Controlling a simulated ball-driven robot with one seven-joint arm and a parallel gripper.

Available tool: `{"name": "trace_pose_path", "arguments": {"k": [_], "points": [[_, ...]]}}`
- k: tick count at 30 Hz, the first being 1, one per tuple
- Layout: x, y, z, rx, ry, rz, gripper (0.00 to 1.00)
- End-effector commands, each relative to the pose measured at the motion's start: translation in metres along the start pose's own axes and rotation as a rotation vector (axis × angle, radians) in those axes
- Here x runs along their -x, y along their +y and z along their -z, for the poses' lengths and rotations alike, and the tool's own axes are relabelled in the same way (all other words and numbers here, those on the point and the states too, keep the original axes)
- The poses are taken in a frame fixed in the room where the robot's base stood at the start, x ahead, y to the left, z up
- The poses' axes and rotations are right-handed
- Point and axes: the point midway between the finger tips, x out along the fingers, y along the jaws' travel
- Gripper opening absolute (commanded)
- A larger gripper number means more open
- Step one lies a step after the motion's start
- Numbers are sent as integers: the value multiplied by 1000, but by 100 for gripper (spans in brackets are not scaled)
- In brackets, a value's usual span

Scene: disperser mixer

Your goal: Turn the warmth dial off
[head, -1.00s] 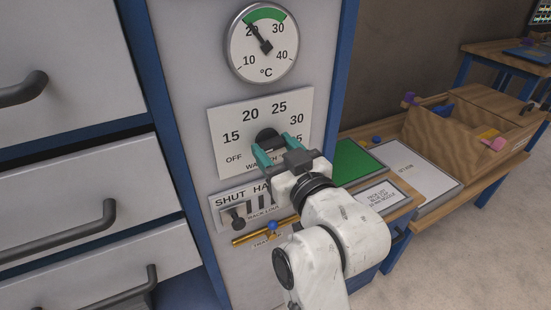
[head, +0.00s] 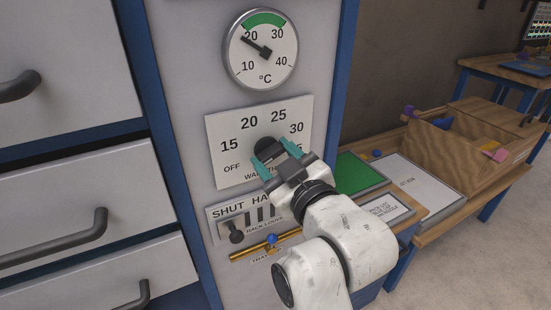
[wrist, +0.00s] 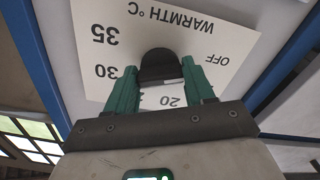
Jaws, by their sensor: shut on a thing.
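The black warmth dial (head: 267,147) is on a white scale plate (head: 215,128) marked OFF, 15, 20, 25, 30, 35. My gripper (head: 277,157) is shut on the dial, its two teal fingers on either side of it. The wrist view shows the dial (wrist: 160,65) upside down between the fingers (wrist: 160,88), with the 20 mark below it. The OFF mark is at the plate's lower left in the head view. Where the dial points is hard to tell. My gripper hides part of the plate's lower right.
Above is a round °C gauge (head: 261,50), its needle just below 20. Below are a rack louvre lever (head: 232,232) and a brass bar (head: 262,246) with a blue knob. Drawers with handles (head: 68,236) stand left. A bench with a wooden box (head: 446,152) stands right.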

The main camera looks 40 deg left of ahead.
Motion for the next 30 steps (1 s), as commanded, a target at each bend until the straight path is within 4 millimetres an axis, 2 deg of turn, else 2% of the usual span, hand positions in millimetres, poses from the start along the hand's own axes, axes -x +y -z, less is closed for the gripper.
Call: {"name": "trace_pose_path", "arguments": {"k": [2, 3, 11, 21, 26, 30], "points": [[0, -2, -3, 0, -7, 3, 23], [0, -2, -3, 0, -7, 3, 54], [0, -1, -2, -1, -4, 2, 79], [6, 0, -1, -1, -2, 0, 79], [31, 1, -1, -3, -2, -3, 79], [59, 1, -1, -3, -2, -3, 79]]}}
